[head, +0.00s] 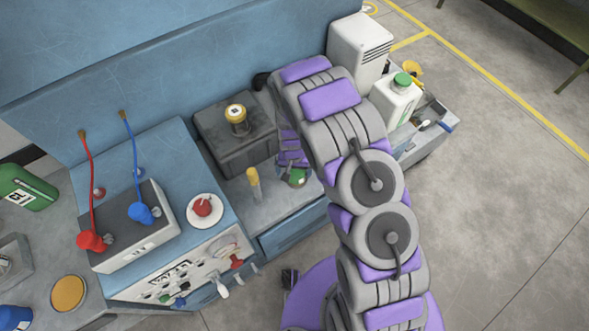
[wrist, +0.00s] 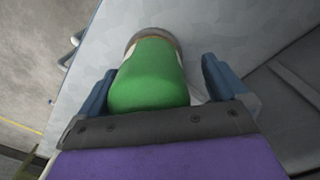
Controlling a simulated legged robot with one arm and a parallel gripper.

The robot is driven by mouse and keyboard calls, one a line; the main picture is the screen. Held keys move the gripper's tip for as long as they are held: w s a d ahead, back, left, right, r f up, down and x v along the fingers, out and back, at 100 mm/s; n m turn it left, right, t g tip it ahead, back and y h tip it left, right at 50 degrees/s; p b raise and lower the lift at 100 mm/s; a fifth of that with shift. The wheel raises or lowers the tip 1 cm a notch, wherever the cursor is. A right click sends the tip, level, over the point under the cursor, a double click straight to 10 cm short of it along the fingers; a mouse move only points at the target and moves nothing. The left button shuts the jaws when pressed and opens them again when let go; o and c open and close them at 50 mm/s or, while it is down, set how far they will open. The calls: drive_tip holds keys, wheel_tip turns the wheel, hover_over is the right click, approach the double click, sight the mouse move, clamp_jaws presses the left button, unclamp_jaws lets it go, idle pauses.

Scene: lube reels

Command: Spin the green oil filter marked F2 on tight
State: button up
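A green cylinder (wrist: 150,80) with a metallic rim at its far end lies between the fingers of my gripper (wrist: 160,68) in the wrist view. The fingers stand apart on either side of it. A gap shows at the right finger; the left finger is close to it, and I cannot tell whether it touches. In the head view my gripper (head: 293,158) hangs over the bench's low shelf, with a green top (head: 299,178) showing beneath it, partly hidden. No marking shows on that one. Another green canister (head: 27,187) with a white label lies at the far left; its lettering is unclear.
A dark block (head: 215,143) with a yellow-topped cylinder (head: 237,117) stands behind my gripper, left of it. A yellow-handled piece (head: 254,184) stands close left. A white bottle (head: 396,100) and tool tray (head: 431,112) are right. A hosed grey box (head: 130,228) is left.

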drive_tip(key=shift+w+d+r, duration=0.1)
drive_tip(key=shift+d+r, duration=0.1)
drive_tip(key=shift+r, duration=0.25)
wheel_tip(320, 180, up, 16)
drive_tip(key=p, duration=0.3)
drive_tip(key=s+d+r, duration=0.4)
drive_tip(key=r, duration=0.4)
drive_tip(key=s+d+r, duration=0.3)
drive_tip(key=s+r, duration=0.2)
drive_tip(key=s, duration=0.4)
drive_tip(key=s+d+r+g, duration=0.1)
drive_tip(key=s+d+r, duration=0.3)
drive_tip(key=s, duration=0.5)
drive_tip(key=s+d+r, duration=0.3)
drive_tip(key=s+r, duration=0.4)
drive_tip(key=s, duration=0.3)
drive_tip(key=shift+d+r+n+g, duration=0.2)
drive_tip(key=shift+d+n+g, duration=0.15)
drive_tip(key=shift+n+g, duration=0.05)
